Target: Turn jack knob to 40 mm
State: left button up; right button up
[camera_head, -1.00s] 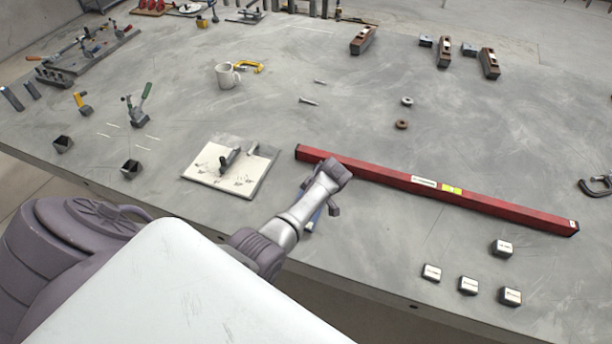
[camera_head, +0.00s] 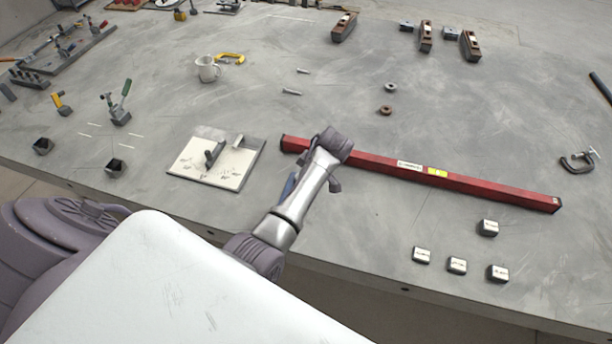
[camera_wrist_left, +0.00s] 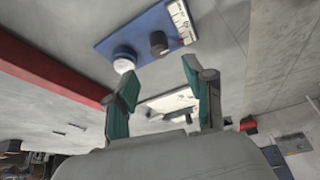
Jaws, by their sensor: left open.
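A blue plate (camera_wrist_left: 146,30) shows in the left wrist view. It bears a round white-topped knob (camera_wrist_left: 124,59), a dark round knob (camera_wrist_left: 158,42) and a white printed scale strip (camera_wrist_left: 182,20). The scale is too small to read. My left gripper (camera_wrist_left: 160,75) is open and empty, its green-padded fingers apart, with the plate beyond the tips. In the head view my left arm hides most of the plate; only a blue sliver (camera_head: 289,186) shows beside the arm. My right gripper is not in view.
A long red level (camera_head: 460,182) lies just beyond my left wrist. A pale board (camera_head: 190,172) with dark tools lies to the left. Several small blocks (camera_head: 457,266) sit near the front edge at right. A mug (camera_head: 207,70) stands farther back. The middle of the table is mostly clear.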

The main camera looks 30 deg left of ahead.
pick_arm(q)
jog(key=shift+v, duration=1.7)
jog(key=shift+f, duration=0.1)
